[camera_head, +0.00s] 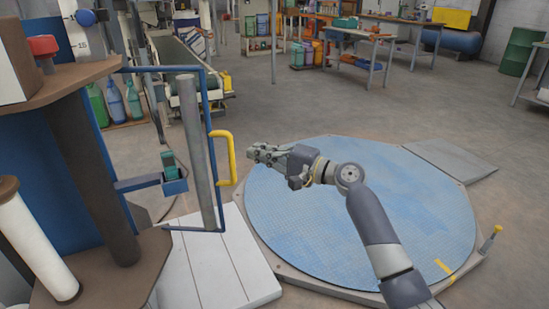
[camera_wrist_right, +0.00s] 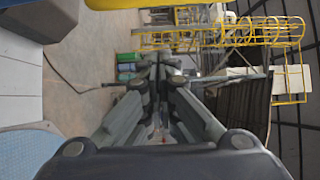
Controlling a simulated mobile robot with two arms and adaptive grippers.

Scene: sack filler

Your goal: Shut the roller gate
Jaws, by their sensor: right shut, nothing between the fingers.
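The roller gate is a blue frame (camera_head: 207,80) holding an upright grey roller (camera_head: 197,150), at the left in the head view. A yellow D-shaped handle (camera_head: 232,160) sticks out from its right side. My right gripper (camera_head: 252,153) is shut and empty, just right of the handle with a small gap in the picture; I cannot tell the depth between them. In the right wrist view its fingers (camera_wrist_right: 160,72) come together, and a yellow piece (camera_wrist_right: 115,3), apparently the handle, shows at the top edge. My left gripper is not in view.
A brown-and-blue machine stand (camera_head: 80,75) with a cream roller (camera_head: 35,240) is at the left. A round blue platform (camera_head: 400,200) lies under my right arm, beside white boards (camera_head: 215,260). Open floor lies behind, before a workbench (camera_head: 350,32).

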